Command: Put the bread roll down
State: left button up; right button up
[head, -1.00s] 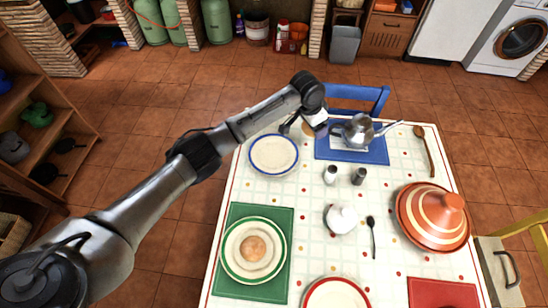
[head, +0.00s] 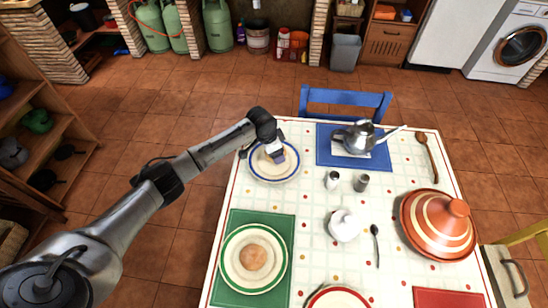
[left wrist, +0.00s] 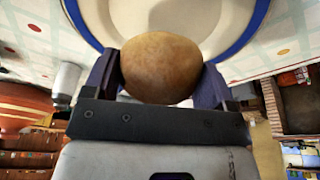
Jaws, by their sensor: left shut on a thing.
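My left gripper (head: 273,157) is over the blue-rimmed white plate (head: 278,178) at the far left of the table. In the left wrist view the left gripper (left wrist: 160,76) is shut on a round brown bread roll (left wrist: 161,62), with one finger on each side. The blue-rimmed plate (left wrist: 225,22) lies right behind the roll. I cannot tell whether the roll touches the plate. In the head view the gripper mostly hides the held roll. My right gripper is not in view.
Another roll (head: 253,257) sits on a green-rimmed plate (head: 231,277). A metal teapot (head: 357,137) stands on a blue mat right of the gripper. Salt and pepper shakers (head: 361,182), a white sugar bowl (head: 344,225) and a striped tagine (head: 436,228) stand further right. A blue chair (head: 345,98) is behind.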

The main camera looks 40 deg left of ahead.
aim_at(266, 154)
pick_arm(q)
jog(key=shift+s+a+f+b, duration=0.1)
jog(key=shift+f+b, duration=0.5)
jog(key=shift+f, duration=1.15)
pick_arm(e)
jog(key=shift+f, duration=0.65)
pick_arm(q)
jog(key=shift+f, duration=0.35)
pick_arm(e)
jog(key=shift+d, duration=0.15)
pick_arm(q)
jog(key=shift+f, duration=0.15)
jog(key=o, duration=0.8)
jog(key=shift+o, duration=0.2)
jog(key=shift+r, duration=0.4)
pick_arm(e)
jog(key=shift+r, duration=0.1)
pick_arm(q)
jog(key=p+v, duration=0.3)
jog(key=v, duration=0.8)
jog(key=shift+s+a+r, duration=0.1)
jog(key=shift+a+r, duration=0.05)
jog(key=shift+r, duration=0.1)
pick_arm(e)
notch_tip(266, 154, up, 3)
